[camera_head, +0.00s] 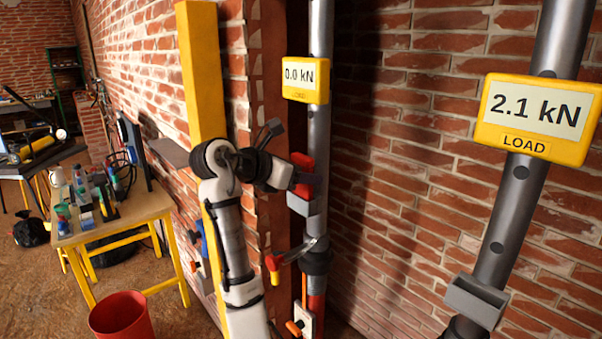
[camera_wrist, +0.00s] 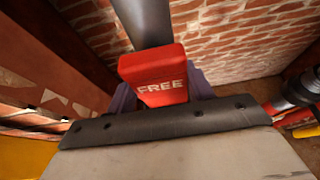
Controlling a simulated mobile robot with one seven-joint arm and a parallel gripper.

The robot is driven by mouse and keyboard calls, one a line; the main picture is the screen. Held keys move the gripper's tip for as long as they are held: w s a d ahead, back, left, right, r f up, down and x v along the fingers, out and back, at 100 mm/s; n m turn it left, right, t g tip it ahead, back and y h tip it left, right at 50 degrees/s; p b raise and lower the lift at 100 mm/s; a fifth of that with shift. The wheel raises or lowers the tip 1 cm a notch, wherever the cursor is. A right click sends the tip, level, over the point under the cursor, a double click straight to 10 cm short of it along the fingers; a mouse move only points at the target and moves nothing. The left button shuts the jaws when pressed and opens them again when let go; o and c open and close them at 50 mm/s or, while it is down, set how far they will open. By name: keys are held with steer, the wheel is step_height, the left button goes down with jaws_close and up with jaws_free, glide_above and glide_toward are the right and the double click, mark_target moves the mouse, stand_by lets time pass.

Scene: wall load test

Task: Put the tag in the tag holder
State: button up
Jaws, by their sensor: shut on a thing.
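A red tag (camera_head: 303,163) marked FREE is at the middle pole, and it also shows in the wrist view (camera_wrist: 155,72). My gripper (camera_head: 297,180) is shut on the tag, with a finger on each side of it in the wrist view (camera_wrist: 162,96). A grey tag holder (camera_head: 307,206) is on the middle pole directly below the tag. I cannot tell whether the tag's lower end is inside it. A second grey holder (camera_head: 476,301) on the right pole looks empty.
The middle pole's yellow display (camera_head: 306,80) reads 0.0 kN; the right pole's display (camera_head: 537,118) reads 2.1 kN. A red-tipped lever (camera_head: 273,267) sticks out below my gripper. A yellow post (camera_head: 200,75) stands left. A cluttered table (camera_head: 140,206) and red bin (camera_head: 121,317) are further left.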

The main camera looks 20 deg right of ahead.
mark_target(310, 146)
steer(key=shift+f, duration=0.25)
steer(key=shift+f, duration=0.5)
steer(key=o, duration=1.1)
steer(key=shift+c, duration=0.2)
steer(key=shift+o, duration=0.3)
steer(key=o, duration=0.4)
steer(key=shift+r, duration=0.15)
steer(key=shift+r, duration=3.9)
